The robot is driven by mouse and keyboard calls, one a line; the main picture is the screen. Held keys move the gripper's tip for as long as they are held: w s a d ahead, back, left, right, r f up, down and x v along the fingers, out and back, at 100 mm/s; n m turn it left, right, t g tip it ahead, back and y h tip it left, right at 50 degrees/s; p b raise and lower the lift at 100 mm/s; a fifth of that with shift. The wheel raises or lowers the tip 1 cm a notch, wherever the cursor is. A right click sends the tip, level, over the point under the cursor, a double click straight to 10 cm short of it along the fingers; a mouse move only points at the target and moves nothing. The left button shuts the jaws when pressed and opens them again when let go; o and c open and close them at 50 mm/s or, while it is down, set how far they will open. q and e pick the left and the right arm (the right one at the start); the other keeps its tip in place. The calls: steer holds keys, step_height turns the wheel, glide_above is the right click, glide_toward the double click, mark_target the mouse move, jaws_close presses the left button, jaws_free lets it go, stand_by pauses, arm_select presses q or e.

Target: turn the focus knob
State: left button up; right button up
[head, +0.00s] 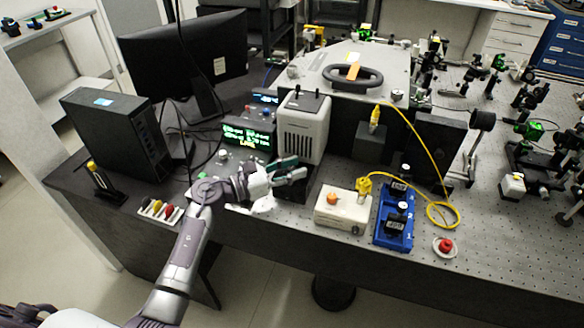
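A white box (342,211) with an orange knob (331,198) on top stands near the front edge of the perforated bench. No label that I can read tells which knob is the focus knob. My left gripper (284,191) reaches in from the left, left of the white box and in front of a grey-white instrument. Its fingers are spread and apart from both knobs, and no held object shows between them. My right gripper is out of view.
The grey-white instrument (302,127) stands behind my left gripper. A red button (445,245) sits on the right. A display box (247,137), monitor (185,55) and black computer (118,130) stand to the left.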

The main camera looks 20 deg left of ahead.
arm_select(q)
jaws_close()
steer(key=shift+r+n+t+y+p, duration=0.1)
steer(key=shift+n+t+y+p, duration=0.95)
steer(key=shift+n+t+y, duration=0.25)
steer(key=n+t+y+p, duration=0.1)
steer(key=n+y+p, duration=0.1)
steer(key=y, duration=0.1)
steer(key=n+t+y+p, duration=0.1)
steer(key=n+y+p, duration=0.1)
steer(key=y, duration=0.1)
steer(key=shift+d+r+t+y+p, duration=0.1)
steer(key=shift+t+y+p, duration=0.25)
steer(key=shift+t+y, duration=0.05)
steer(key=n+y, duration=0.1)
steer(key=y, duration=0.1)
steer(key=n+y+p, duration=0.1)
steer(key=shift+f+n+y, duration=0.2)
steer(key=shift+n+y, duration=1.3)
steer(key=shift+y, duration=0.9)
steer(key=shift+o, duration=1.9)
jaws_free()
